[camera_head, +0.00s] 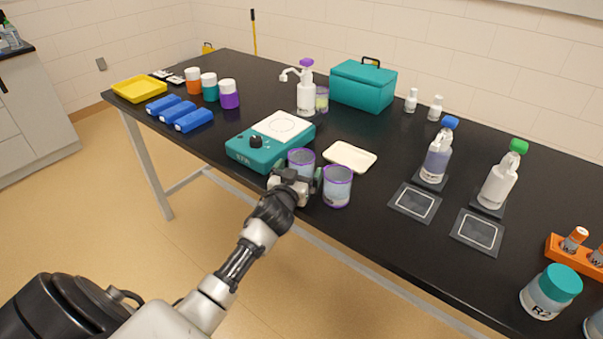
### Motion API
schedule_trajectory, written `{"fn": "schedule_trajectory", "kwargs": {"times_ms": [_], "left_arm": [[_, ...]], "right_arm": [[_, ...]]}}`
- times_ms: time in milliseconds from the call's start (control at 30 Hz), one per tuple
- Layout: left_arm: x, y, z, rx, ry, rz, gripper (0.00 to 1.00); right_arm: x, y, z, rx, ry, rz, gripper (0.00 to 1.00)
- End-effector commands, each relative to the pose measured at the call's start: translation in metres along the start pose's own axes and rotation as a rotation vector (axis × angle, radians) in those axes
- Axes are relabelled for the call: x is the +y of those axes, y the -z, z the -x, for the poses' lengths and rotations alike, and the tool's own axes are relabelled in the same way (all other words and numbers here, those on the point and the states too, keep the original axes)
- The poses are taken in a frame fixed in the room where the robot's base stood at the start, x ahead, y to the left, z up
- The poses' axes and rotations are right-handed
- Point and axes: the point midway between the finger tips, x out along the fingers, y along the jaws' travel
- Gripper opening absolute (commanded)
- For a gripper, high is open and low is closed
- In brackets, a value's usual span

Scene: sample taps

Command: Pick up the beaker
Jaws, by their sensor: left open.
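Two clear beakers with purple rims stand near the table's front edge: one beaker (301,157) just right of the teal stirrer, the other beaker (338,187) closer to me and further right. My left gripper (298,174) is open at the table's front edge, low in front of the first beaker. Its fingers seem to lie to either side of that beaker, whose lower part is hidden by the gripper. I cannot tell whether they touch it. The second beaker is just right of the gripper. My right gripper is out of view.
A teal stirrer (247,155) stands close on the left. A cream tray (349,157) lies behind the beakers. A white pump bottle (306,96) partly hides a third beaker (322,101). Spray bottles and dark mats (414,202) stand at right. Bare black table lies between tray and mats.

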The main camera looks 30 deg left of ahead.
Motion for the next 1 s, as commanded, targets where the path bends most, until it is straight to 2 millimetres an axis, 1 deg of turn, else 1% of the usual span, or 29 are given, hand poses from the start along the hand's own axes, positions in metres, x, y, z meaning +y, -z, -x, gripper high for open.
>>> {"fn": "schedule_trajectory", "kwargs": {"times_ms": [33, 100, 367, 733, 1000], "left_arm": [[0.0003, 0.0005, -0.0066, 0.001, -0.001, 0.000, 0.98], [0.0004, 0.0002, -0.0117, 0.000, -0.001, 0.001, 0.98], [0.0006, -0.0006, -0.0133, 0.000, -0.001, 0.000, 0.98], [0.0005, -0.0006, -0.0131, -0.001, -0.001, 0.001, 0.42], [0.0006, 0.0003, -0.0131, 0.001, -0.001, 0.001, 0.42]], "right_arm": [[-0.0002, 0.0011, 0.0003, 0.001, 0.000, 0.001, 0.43], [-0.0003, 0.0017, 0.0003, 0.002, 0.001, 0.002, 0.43], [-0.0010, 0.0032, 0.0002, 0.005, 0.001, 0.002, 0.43], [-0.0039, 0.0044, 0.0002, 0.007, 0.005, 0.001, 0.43], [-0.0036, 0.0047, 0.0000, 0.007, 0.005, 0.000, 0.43]]}}
